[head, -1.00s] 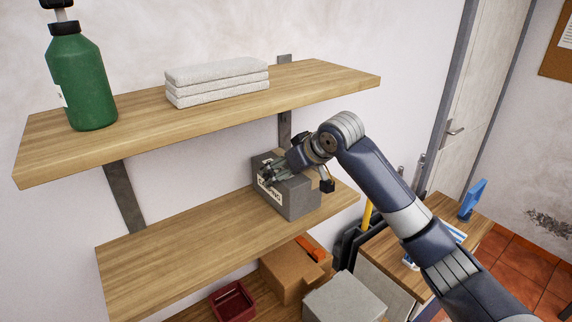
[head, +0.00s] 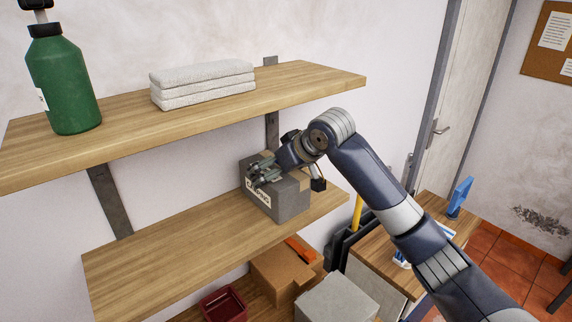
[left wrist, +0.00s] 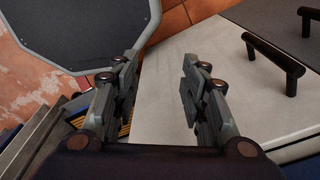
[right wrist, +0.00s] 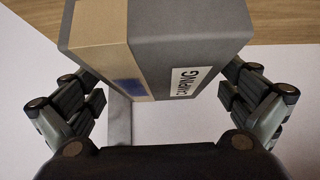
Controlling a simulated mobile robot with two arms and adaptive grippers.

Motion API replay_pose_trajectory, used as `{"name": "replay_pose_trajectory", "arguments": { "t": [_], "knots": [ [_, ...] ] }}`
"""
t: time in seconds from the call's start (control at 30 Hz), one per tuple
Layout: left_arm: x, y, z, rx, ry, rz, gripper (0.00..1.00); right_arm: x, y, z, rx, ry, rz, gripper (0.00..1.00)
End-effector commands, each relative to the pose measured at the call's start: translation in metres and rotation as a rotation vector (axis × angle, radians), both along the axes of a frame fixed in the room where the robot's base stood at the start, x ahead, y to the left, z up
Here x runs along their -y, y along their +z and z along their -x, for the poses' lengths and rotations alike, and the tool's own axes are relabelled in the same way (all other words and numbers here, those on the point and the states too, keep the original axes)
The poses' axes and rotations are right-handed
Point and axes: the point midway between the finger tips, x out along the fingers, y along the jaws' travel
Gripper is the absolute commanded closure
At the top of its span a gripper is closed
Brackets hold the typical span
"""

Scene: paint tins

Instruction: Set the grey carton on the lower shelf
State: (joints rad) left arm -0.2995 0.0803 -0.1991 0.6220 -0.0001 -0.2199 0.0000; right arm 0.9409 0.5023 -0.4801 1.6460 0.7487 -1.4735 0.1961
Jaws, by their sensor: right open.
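The grey carton (head: 290,198), with a tan band and a white label, sits on the lower wall shelf (head: 170,255) near its right end. In the right wrist view the carton (right wrist: 190,60) is just ahead of the fingers. My right gripper (head: 263,173) is at the carton's upper left part. In its wrist view the right gripper (right wrist: 162,88) is open, a finger to each side, with gaps to the carton. My left gripper (left wrist: 160,68) is open and empty in its own wrist view, and is out of the head view.
The upper shelf (head: 300,92) overhangs the back, with a green bottle (head: 62,85) and folded towels (head: 203,85). Below are a brown box (head: 280,272), a dark red bin (head: 224,305) and a grey box (head: 337,300). The lower shelf's left and middle are clear.

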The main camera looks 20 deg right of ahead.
Motion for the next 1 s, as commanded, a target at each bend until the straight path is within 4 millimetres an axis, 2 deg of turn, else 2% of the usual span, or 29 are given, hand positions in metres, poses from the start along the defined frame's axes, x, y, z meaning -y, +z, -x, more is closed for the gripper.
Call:
{"name": "replay_pose_trajectory", "arguments": {
  "t": [0.03, 0.2, 0.5, 0.7, 1.0],
  "knots": [
    [0.000, -0.009, 0.000, 0.000, 0.000, 0.000, 0.60, 0.003, 0.004, 0.005, 0.007, 0.000, 0.002, 0.00],
    [0.000, -0.027, 0.000, 0.001, -0.001, 0.000, 0.60, 0.012, 0.029, 0.030, 0.008, 0.001, 0.002, 0.00],
    [0.000, -0.045, 0.000, 0.000, -0.001, 0.000, 0.60, 0.024, 0.067, 0.065, 0.004, -0.001, 0.001, 0.00],
    [0.000, -0.047, 0.001, -0.001, -0.001, 0.001, 0.60, 0.026, 0.076, 0.073, 0.000, 0.001, 0.001, 0.00],
    [0.000, -0.046, 0.001, -0.002, -0.002, 0.000, 0.60, 0.026, 0.076, 0.073, 0.000, 0.001, 0.001, 0.00]
  ]
}}
